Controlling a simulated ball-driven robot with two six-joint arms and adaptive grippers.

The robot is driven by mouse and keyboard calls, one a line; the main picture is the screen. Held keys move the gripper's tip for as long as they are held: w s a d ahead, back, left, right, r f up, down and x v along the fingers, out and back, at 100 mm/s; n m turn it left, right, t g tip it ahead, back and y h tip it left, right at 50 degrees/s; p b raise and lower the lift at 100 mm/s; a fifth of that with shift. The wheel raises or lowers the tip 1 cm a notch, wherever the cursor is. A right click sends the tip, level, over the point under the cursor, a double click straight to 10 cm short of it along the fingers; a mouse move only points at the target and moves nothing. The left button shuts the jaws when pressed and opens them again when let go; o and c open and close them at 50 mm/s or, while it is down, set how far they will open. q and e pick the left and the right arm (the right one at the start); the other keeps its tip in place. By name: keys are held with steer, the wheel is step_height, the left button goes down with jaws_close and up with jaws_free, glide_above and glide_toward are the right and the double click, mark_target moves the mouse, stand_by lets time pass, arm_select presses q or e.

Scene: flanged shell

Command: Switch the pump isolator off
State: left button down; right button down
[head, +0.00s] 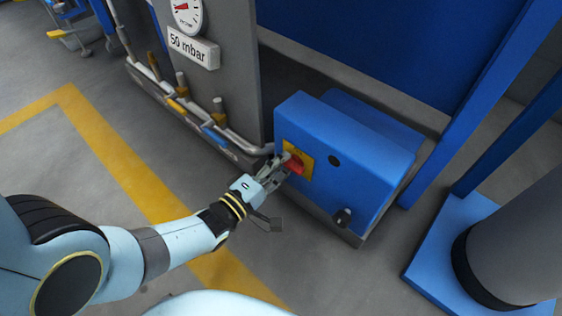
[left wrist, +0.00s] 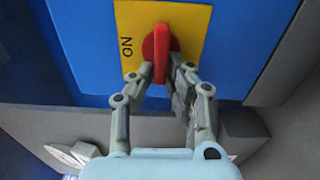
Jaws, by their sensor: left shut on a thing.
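The pump isolator is a red rotary handle (head: 297,165) on a yellow plate (head: 306,172), on the front of a blue pump box (head: 345,150). In the left wrist view the red handle (left wrist: 161,52) stands nearly upright on the yellow plate (left wrist: 130,20), with the word ON at its left. My left gripper (head: 285,166) is at the handle. In the left wrist view its fingers (left wrist: 163,82) are closed on the handle's lower end, one on each side. Any other label on the plate is hidden. My right gripper is not in view.
A grey panel with a round gauge (head: 186,12) and a "50 mbar" sign (head: 193,48) stands left of the box. Pipes (head: 235,138) with valves run along its foot. A blue post base (head: 440,262) is at right. Grey floor (head: 110,195) lies open at left.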

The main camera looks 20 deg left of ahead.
arm_select(q)
steer(key=shift+f, duration=0.1)
steer(key=c, duration=1.3)
jaws_free()
steer(key=shift+c, duration=0.2)
steer(key=shift+s, duration=0.1)
steer(key=v, duration=0.7)
steer(key=shift+s, duration=0.15)
steer(key=shift+a, duration=0.1)
